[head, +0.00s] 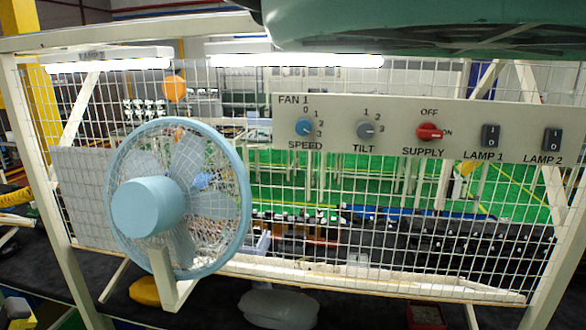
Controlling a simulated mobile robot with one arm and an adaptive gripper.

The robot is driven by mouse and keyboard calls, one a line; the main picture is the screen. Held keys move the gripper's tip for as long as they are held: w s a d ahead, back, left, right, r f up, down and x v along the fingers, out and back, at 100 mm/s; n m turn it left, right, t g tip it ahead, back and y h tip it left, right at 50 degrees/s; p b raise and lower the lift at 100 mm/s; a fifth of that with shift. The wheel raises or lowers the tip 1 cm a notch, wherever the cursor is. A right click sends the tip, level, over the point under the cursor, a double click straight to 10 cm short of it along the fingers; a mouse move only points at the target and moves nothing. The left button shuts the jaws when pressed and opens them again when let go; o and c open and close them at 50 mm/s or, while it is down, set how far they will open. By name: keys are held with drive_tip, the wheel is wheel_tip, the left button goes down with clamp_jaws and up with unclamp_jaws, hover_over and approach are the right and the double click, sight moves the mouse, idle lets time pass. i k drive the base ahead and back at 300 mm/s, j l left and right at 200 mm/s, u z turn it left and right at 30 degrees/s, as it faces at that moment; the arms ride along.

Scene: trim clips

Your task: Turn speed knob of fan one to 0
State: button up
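The fan one speed knob (304,127) is a small blue dial at the left end of a pale control panel (335,105) under the label FAN 1. The marks 0, 1, 2 and 3 run from above it round to its right. Its pointer is too small to read surely. The grey tilt knob (366,129) is to its right. The red supply knob (430,131) points right, towards ON. A light blue fan (148,207) stands left of the panel; whether it spins cannot be told. My gripper is not in view.
Black switches for lamp 1 (490,136) and lamp 2 (552,140) are at the panel's right end. Wire mesh in a white frame (30,150) backs the panel. A large green rounded shape (420,28) hangs across the top right. The space before the panel looks clear.

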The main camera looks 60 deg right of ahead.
sight(304, 126)
drive_tip(key=z, duration=0.5)
drive_tip(key=k+z, duration=0.55)
drive_tip(key=i+j, duration=0.05)
